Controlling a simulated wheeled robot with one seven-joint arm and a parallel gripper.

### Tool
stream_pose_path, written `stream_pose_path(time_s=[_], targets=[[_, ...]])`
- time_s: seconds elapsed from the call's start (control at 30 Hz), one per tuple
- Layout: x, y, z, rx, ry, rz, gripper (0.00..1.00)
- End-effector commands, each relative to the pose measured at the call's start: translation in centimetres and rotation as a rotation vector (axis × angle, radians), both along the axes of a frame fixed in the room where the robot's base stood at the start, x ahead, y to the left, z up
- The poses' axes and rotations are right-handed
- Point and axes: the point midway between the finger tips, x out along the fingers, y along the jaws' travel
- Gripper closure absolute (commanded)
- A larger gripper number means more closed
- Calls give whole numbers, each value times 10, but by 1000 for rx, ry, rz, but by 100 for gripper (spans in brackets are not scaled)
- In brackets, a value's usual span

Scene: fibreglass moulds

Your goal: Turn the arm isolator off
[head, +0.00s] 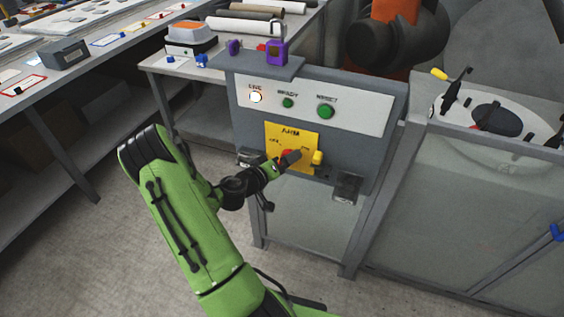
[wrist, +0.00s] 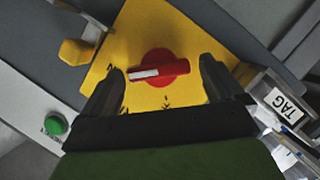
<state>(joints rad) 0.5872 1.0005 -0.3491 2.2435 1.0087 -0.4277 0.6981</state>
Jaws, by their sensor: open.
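The arm isolator is a red rotary knob (wrist: 165,68) on a yellow plate (head: 305,141) lettered ARM, with position labels left and right. In the wrist view, the knob's white-marked end points left, toward a partly hidden label ending in N. My gripper (head: 290,157) is at the plate and hides most of the knob in the head view. In the wrist view, my gripper (wrist: 160,72) is open, with one finger on each side of the knob. Contact with the knob cannot be told.
A yellow peg (head: 318,158) sticks out beside the plate. Above are a lit white lamp (head: 256,97) and green buttons (head: 326,111). A purple padlock (head: 277,53) stands on the ledge. A box with a TAG label (wrist: 286,106) is close to one finger.

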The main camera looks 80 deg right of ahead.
Motion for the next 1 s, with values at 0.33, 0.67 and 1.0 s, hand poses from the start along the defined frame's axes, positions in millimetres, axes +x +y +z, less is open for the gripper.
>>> stream_pose_path(time_s=[0.33,0.67,1.0], targets=[[0,0,0,0,0,0,55],[1,0,-1,3,33,1,62],[3,0,-4,20,246,2,62]])
